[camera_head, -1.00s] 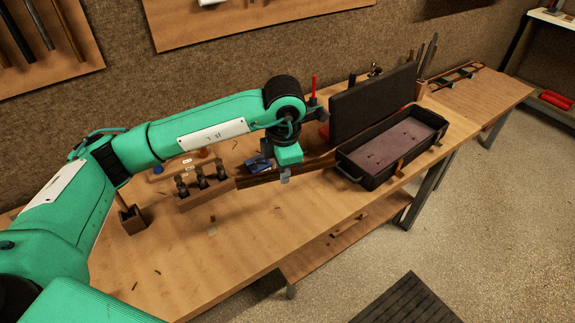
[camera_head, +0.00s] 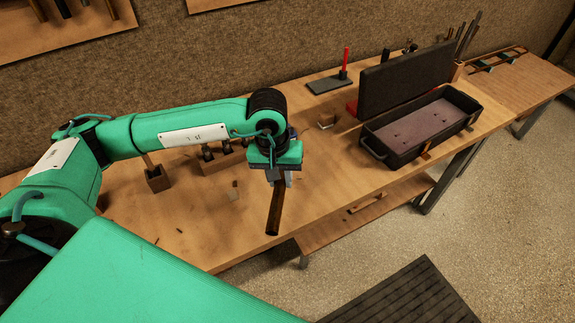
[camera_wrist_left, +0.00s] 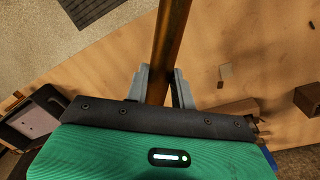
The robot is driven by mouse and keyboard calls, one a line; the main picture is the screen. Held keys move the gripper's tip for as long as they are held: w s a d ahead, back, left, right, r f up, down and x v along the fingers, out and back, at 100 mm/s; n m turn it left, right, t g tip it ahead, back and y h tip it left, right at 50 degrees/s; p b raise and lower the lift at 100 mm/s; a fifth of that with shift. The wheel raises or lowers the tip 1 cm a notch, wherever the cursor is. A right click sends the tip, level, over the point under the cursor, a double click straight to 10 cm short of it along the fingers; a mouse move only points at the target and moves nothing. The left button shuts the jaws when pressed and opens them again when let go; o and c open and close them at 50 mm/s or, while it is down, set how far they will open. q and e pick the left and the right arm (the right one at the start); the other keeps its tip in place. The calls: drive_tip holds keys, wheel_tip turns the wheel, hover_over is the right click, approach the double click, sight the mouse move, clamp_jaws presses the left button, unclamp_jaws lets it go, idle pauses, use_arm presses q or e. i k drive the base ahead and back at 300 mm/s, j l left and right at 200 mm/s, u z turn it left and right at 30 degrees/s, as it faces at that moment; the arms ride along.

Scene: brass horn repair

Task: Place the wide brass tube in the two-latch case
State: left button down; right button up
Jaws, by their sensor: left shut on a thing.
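My left gripper (camera_head: 278,178) is shut on a brown-gold brass tube (camera_head: 274,212), which points toward the front edge of the bench above its top. In the left wrist view the tube (camera_wrist_left: 172,40) runs upward from between the two grey fingers (camera_wrist_left: 162,87); its far part is cut off by the frame. The open black case (camera_head: 372,144), with a mauve lining and two wooden-coloured latches on its front, stands to the right, its lid raised at the back. The gripper and tube are apart from it, to its left. My right gripper is not in view.
A wooden block holder (camera_head: 222,160) with dark pegs is partly behind my arm. A small wooden block (camera_head: 157,178) stands at left. A grey plate with a red post (camera_head: 328,85) is at the back. Bench between gripper and case is mostly clear.

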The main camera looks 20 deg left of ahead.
sight(411, 135)
drive_tip(key=i+l+z, duration=0.1)
drive_tip(key=z, duration=0.25)
drive_tip(key=i+z, duration=0.25)
drive_tip(key=z, duration=0.15)
drive_tip(key=i+z, duration=0.2)
drive_tip(key=z, duration=0.15)
